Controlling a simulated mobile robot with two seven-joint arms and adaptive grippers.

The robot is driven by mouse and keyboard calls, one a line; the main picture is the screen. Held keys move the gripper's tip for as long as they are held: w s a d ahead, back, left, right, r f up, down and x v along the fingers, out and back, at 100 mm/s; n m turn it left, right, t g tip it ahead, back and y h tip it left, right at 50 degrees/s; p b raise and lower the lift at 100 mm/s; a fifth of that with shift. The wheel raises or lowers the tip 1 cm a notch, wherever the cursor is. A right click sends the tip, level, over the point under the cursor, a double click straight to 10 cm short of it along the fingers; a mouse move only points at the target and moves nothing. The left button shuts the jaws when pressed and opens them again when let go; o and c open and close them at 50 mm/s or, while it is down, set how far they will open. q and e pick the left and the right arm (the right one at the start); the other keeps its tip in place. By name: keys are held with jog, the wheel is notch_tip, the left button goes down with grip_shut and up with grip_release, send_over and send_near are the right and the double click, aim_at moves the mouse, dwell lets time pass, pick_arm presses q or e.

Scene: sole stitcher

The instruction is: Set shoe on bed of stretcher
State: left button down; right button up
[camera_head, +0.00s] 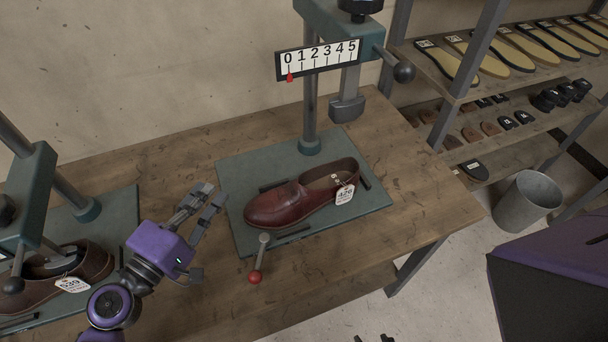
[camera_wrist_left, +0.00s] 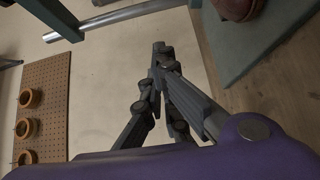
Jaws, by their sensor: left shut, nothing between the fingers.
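A dark red loafer (camera_head: 290,205) with a white tag reading 426 (camera_head: 345,194) lies on the green bed (camera_head: 240,180) of the right-hand press, sole down, toe to the left. My left gripper (camera_head: 214,196) is just left of that bed, apart from the shoe. Its fingers are shut and empty in the left wrist view (camera_wrist_left: 158,50). The toe of a reddish shoe (camera_wrist_left: 238,8) shows at the top of the wrist view. A purple part of mine is at the right of the head view, but no right gripper shows.
A second press bed (camera_head: 118,212) with a brown shoe (camera_head: 92,262) is at left. A red-knobbed lever (camera_head: 255,276) stands at the front of the right bed. A 0-to-5 scale (camera_head: 318,60) hangs above. Shelves of soles (camera_head: 520,50) and a metal bin (camera_head: 525,203) are at right.

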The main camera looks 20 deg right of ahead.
pick_arm(q)
jog(key=f, duration=0.2)
jog(key=f+b, duration=0.1)
jog(key=f, duration=0.5)
jog(key=shift+d+b, duration=0.35)
jog(key=shift+b, duration=0.05)
jog(key=shift+f, duration=0.95)
jog(key=shift+s+d+r, duration=0.1)
jog(key=shift+d+r, duration=0.2)
jog(key=shift+r, duration=0.05)
jog(key=shift+d+p, duration=0.15)
jog(key=shift+p, duration=0.15)
jog(key=shift+f, duration=0.2)
